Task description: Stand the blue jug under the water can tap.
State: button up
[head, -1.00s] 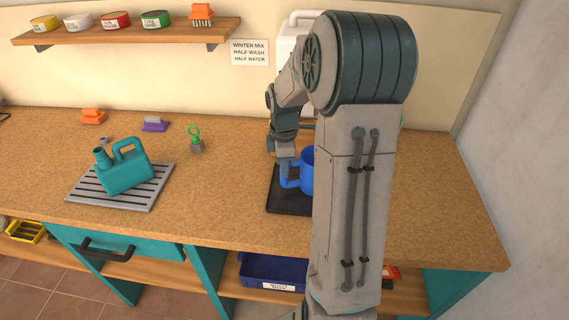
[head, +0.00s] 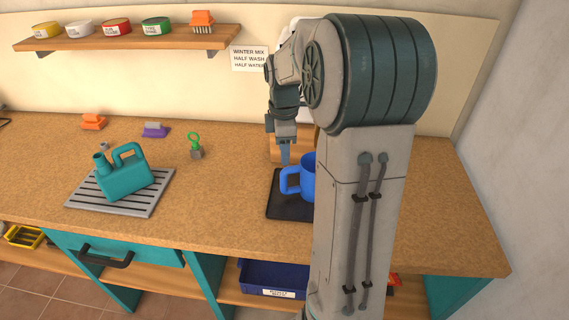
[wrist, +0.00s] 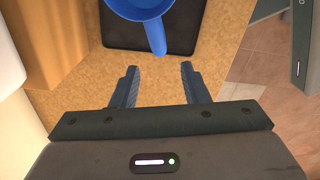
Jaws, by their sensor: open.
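The blue jug (head: 307,181) stands upright on a black mat (head: 283,207) on the worktop, partly hidden behind my arm in the head view. Its handle points left there. In the wrist view the jug (wrist: 140,8) is at the top edge, with its handle (wrist: 156,38) pointing down towards my gripper. My gripper (wrist: 158,84) is open and empty, its fingertips a little apart from the handle end. In the head view my gripper (head: 285,160) is above and behind the handle. The white water can (head: 288,32) is mostly hidden behind my arm; its tap is not seen.
Brushes (head: 155,130) and a small green-handled item (head: 195,150) lie farther back. A wooden block (wrist: 55,40) is beside my gripper in the wrist view. The worktop between tray and mat is clear.

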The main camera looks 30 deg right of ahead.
jog(key=s+a+r+m+t, duration=0.1)
jog(key=s+a+r+m, duration=0.55)
jog(key=s+a, duration=0.35)
jog(key=s+a+f+m+t, duration=0.2)
jog(key=s+a+f+m, duration=0.1)
jog(key=s+m, duration=0.4)
jog(key=shift+s+a+f, duration=0.4)
jog(key=shift+s, duration=0.75)
jog(key=shift+c, duration=0.5)
